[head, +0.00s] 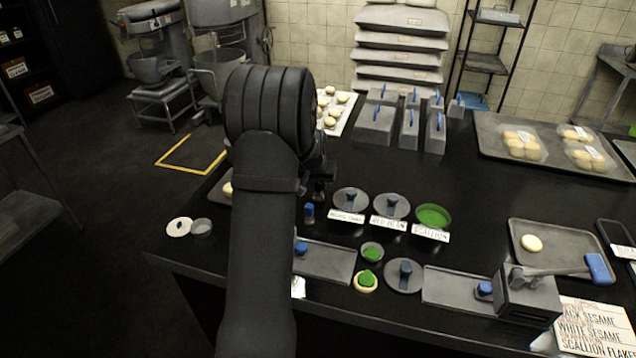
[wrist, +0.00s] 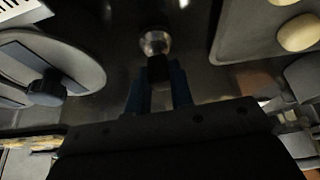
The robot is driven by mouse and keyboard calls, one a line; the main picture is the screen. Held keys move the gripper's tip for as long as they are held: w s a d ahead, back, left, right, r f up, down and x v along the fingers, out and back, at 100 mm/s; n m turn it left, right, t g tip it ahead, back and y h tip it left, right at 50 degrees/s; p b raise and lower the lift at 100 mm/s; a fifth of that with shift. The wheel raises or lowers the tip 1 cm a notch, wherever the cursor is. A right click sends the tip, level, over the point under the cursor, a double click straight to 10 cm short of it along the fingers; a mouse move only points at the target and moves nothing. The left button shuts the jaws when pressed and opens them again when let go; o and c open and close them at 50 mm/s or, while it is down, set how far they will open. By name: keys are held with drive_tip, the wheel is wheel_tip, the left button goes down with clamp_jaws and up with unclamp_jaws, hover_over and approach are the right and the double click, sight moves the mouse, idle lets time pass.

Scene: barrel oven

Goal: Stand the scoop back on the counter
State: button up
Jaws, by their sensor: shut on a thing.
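The scoop shows in the wrist view as a small round metal end (wrist: 155,42) with a dark handle part below it. My gripper (wrist: 159,78) has its two blue fingers closed on either side of that dark part, and the scoop points away from the palm. In the head view my arm hides most of the gripper. A small dark piece beside the arm (head: 319,188) seems to be the scoop, just over the black counter (head: 470,210). I cannot tell whether its lower end touches the counter.
A blue-knobbed piece (head: 308,211) stands close by. Round grey lids (head: 351,200) and a green scallion tub (head: 433,215) stand to the right with label cards. A tray of dough balls (head: 340,112) lies behind.

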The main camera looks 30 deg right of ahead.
drive_tip(key=shift+f, duration=0.5)
idle(0.3)
drive_tip(key=o, duration=1)
drive_tip(key=v, duration=1.7)
drive_tip(key=shift+r, duration=0.2)
drive_tip(key=x, duration=1.7)
drive_tip(key=shift+f, duration=0.2)
